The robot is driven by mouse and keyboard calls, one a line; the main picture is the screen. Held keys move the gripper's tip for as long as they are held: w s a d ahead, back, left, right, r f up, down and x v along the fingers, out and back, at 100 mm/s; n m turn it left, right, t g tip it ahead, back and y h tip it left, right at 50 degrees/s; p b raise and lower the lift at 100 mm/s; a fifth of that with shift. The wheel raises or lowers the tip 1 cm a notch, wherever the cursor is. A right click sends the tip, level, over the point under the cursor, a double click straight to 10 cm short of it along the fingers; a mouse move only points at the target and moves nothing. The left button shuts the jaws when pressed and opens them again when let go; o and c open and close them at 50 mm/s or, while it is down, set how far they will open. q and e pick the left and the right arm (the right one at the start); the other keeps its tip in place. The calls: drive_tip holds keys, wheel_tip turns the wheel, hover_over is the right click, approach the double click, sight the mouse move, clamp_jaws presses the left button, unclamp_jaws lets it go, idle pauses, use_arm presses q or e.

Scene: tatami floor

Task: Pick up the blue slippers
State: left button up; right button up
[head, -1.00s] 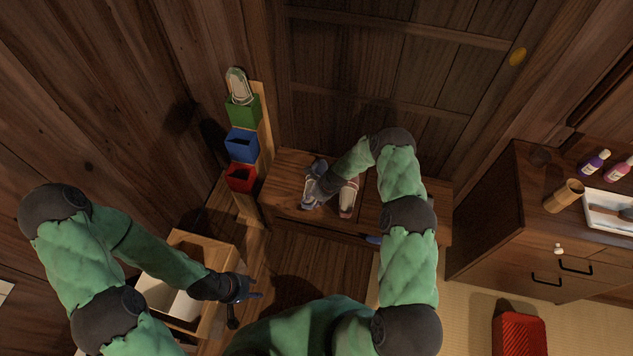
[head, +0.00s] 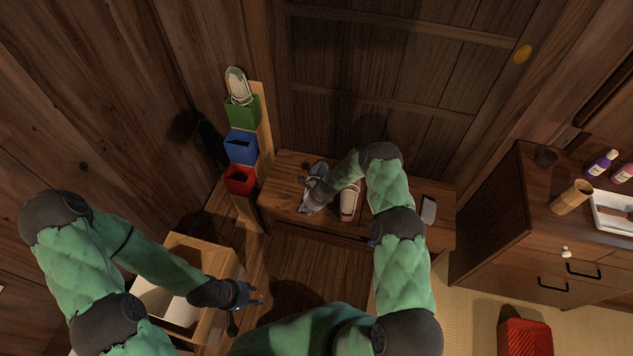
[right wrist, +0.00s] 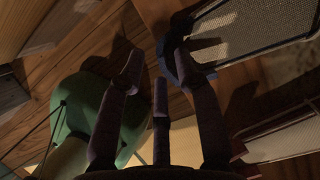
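A slipper with a pale insole and dark blue trim (head: 318,169) lies on the low wooden bench. It also shows in the right wrist view (right wrist: 250,35), with its blue front part close to my fingertips. My right gripper (head: 311,196) is at its near end. In the right wrist view the fingers of my right gripper (right wrist: 157,68) are spread, with the blue part just beyond them; contact cannot be told. A pale slipper with reddish trim (head: 349,204) lies to the right. My left gripper (head: 250,300) is open and empty beside a wooden box.
The bench (head: 385,212) also bears a pale, dark-edged item (head: 428,209) at right. A stand with green, blue (head: 240,146) and red boxes is at left. The open wooden box (head: 205,248) is lower left. A cabinet (head: 500,205) stands right, with a red object (head: 525,335) below.

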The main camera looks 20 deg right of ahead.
clamp_jaws()
